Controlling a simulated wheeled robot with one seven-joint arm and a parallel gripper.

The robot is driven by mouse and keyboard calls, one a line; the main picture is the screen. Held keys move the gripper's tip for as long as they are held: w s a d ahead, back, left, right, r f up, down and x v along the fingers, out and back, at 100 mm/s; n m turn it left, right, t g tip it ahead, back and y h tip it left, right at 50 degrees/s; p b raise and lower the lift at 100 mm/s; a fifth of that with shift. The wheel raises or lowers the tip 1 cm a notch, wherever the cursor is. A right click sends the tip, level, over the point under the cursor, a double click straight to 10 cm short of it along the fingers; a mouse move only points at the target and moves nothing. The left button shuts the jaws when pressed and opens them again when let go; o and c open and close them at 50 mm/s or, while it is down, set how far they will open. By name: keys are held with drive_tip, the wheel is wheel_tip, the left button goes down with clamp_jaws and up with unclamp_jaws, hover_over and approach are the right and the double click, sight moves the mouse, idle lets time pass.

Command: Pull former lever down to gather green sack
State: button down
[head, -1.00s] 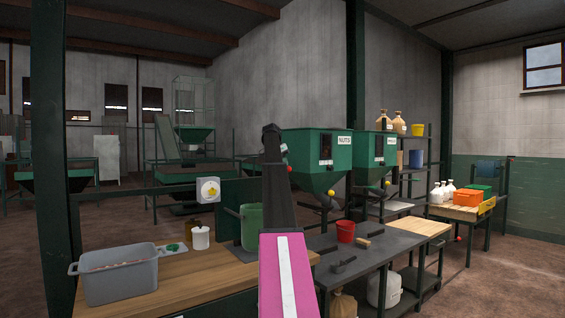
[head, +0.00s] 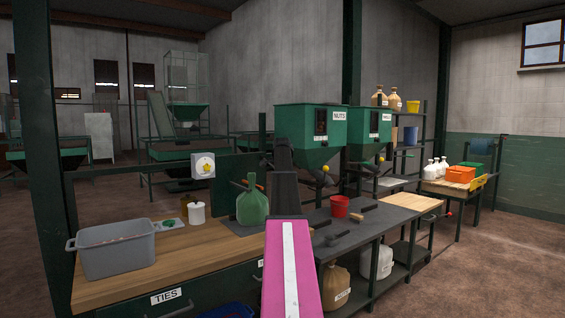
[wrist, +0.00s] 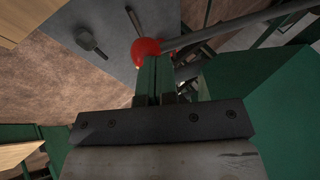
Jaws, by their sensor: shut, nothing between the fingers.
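In the wrist view a red ball knob (wrist: 146,50) sits on the end of a grey rod (wrist: 222,32), which looks like the former lever. My gripper (wrist: 152,62) is shut, its two green fingers side by side with nothing between them. Its tips are right at the red knob; I cannot tell whether they touch it. In the head view my pink and dark arm hides the fingertips.
A grey tub (head: 117,250) stands on the left of the wooden bench (head: 190,268), near a white pot (head: 197,213) and a dial scale (head: 203,166). A red bucket (head: 340,207) and dark tools lie on the grey bench. Green hoppers (head: 311,125) stand behind.

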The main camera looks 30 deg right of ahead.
drive_tip(key=shift+w+f+t, duration=0.15)
drive_tip(key=shift+f+t, duration=0.05)
drive_tip(key=shift+f, duration=0.35)
drive_tip(key=shift+w+f+t, duration=0.15)
drive_tip(key=shift+f+t, duration=0.05)
drive_tip(key=shift+f, duration=0.35)
drive_tip(key=shift+w+a+f, duration=0.1)
drive_tip(key=shift+w+f, duration=0.15)
drive_tip(key=shift+f, duration=0.8)
drive_tip(key=shift+f, duration=0.15)
drive_tip(key=w+r+v, duration=0.1)
drive_tip(key=v, duration=1.3)
drive_tip(key=shift+w+d+r, duration=0.15)
drive_tip(key=shift+d+r, duration=0.15)
drive_tip(key=shift+d, duration=0.1)
